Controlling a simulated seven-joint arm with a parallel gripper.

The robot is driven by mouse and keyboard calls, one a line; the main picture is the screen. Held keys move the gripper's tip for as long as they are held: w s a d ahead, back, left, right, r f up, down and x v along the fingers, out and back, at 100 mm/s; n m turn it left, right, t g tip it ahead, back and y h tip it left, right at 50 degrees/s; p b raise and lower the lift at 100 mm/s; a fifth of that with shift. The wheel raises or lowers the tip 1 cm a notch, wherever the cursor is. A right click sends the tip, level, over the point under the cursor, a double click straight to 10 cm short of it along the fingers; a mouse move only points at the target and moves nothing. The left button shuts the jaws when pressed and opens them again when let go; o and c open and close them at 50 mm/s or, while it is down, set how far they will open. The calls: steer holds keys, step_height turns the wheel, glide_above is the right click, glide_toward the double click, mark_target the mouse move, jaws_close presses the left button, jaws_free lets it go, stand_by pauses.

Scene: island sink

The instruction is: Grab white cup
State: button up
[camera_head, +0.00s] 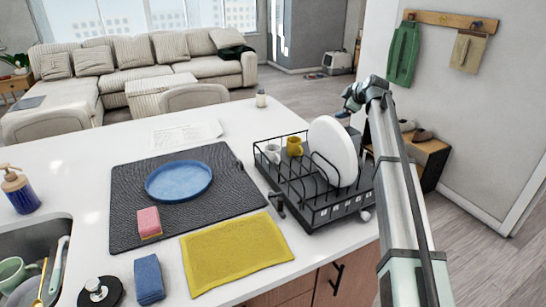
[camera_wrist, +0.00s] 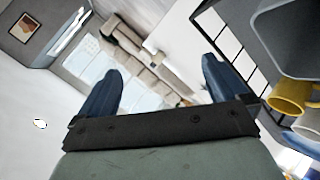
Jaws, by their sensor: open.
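The white cup (camera_head: 272,153) stands in the black dish rack (camera_head: 318,213), just left of a yellow mug (camera_head: 294,146). In the wrist view, part of the white cup (camera_wrist: 309,124) shows at the right edge, beside the yellow mug (camera_wrist: 288,97). My gripper (camera_wrist: 162,70) is open, with its two dark blue fingers apart and nothing between them. The cup lies off to the right of the fingers in that view. In the head view my arm reaches up on the right, beyond the rack, and the fingers cannot be made out clearly.
A large white plate (camera_head: 334,152) stands upright in the rack, right of the mugs. A black mat (camera_head: 125,205) with a blue plate (camera_head: 179,180), a pink sponge (camera_head: 149,223) and a yellow cloth (camera_head: 236,252) lie to the left. The sink (camera_head: 36,242) is at lower left.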

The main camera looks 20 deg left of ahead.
steer(key=s+a+n+g+h, duration=0.1)
steer(key=s+a+n+g, duration=0.1)
steer(key=s+a, duration=0.3)
steer(key=s+a+n+g, duration=0.2)
steer(key=s+a, duration=0.1)
steer(key=a, duration=0.5)
steer(key=n+g+h, duration=0.4)
steer(key=g+h, duration=0.1)
glide_above(274, 157)
steer(key=w, duration=0.1)
step_height(274, 157, down, 6)
steer(key=shift+w+a+f, duration=0.15)
steer(key=shift+f, duration=1.4)
steer(key=shift+w+a+f, duration=0.1)
steer(key=shift+w+f, duration=0.05)
steer(key=shift+f, duration=1.4)
steer(key=c, duration=0.8)
